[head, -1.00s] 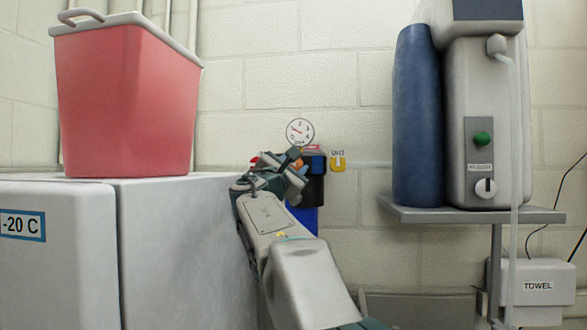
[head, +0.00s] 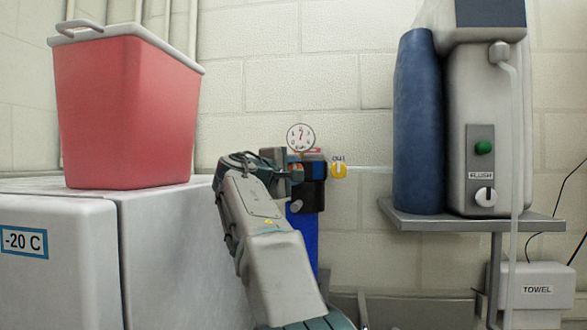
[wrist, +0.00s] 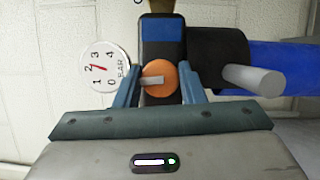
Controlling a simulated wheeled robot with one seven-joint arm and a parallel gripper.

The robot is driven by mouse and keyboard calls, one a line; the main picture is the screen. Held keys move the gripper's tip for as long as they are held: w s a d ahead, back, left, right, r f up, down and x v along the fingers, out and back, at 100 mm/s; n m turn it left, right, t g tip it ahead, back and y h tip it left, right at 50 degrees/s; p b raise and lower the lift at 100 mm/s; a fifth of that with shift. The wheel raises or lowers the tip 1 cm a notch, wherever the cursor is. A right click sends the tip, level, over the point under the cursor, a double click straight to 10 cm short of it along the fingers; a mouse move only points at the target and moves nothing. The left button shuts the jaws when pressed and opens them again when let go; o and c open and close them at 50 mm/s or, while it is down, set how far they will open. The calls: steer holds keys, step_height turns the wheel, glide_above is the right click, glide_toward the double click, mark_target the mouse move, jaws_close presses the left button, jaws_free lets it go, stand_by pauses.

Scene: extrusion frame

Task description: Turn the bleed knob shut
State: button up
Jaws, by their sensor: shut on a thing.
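In the wrist view an orange knob (wrist: 183,74) with a grey pointer bar sits between the two blue-grey fingers of my gripper (wrist: 159,86). The fingers are shut on its sides, and the bar lies crosswise in the picture. In the head view my gripper (head: 284,171) is at the dark filter head, with the orange knob (head: 297,168) partly hidden by the jaws. A round pressure gauge (head: 300,138) above it has its red needle near upright; in the wrist view the gauge (wrist: 108,66) reads about 2 bar.
A yellow knob (head: 339,171) marked OUT is on the pipe to the right. A black part with a grey stub (wrist: 260,81) is beside the knob. The white freezer (head: 180,245) with a red cooler (head: 125,110) stands left. A shelf (head: 470,219) bears an appliance on the right.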

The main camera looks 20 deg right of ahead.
steer(key=shift+m, duration=0.5)
steer(key=o, duration=1)
steer(key=shift+c, duration=0.2)
steer(key=b+v, duration=0.4)
steer(key=v, duration=1)
steer(key=shift+r, duration=0.2)
steer(key=shift+w, duration=0.1)
